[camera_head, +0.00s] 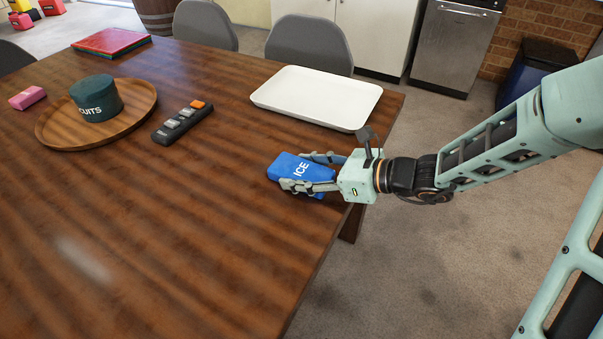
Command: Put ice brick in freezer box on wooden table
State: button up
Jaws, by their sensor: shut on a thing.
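The ice brick (291,165) is a blue block marked "ICE" near the right edge of the wooden table (190,230). My gripper (309,172) reaches in from the right and is shut on it, with a finger on either side. The brick is at or just above the table top; I cannot tell if it touches. I see nothing that is clearly a freezer box. A shallow white tray (270,97) lies on the table behind the brick.
A round wooden tray (52,139) holds a dark green tin (97,98). A dark remote-like object (181,122), a pink block (27,97) and a red flat box (111,41) lie on the table. Grey chairs (309,43) stand behind. The table's front is clear.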

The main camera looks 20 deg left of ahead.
jog(key=shift+r, duration=0.1)
jog(key=o, duration=1.4)
jog(key=shift+f, duration=0.2)
jog(key=shift+o, duration=0.2)
jog(key=shift+r, duration=0.1)
jog(key=shift+r, duration=0.2)
jog(key=p+v, duration=0.3)
jog(key=v, duration=0.9)
jog(key=shift+f, duration=0.15)
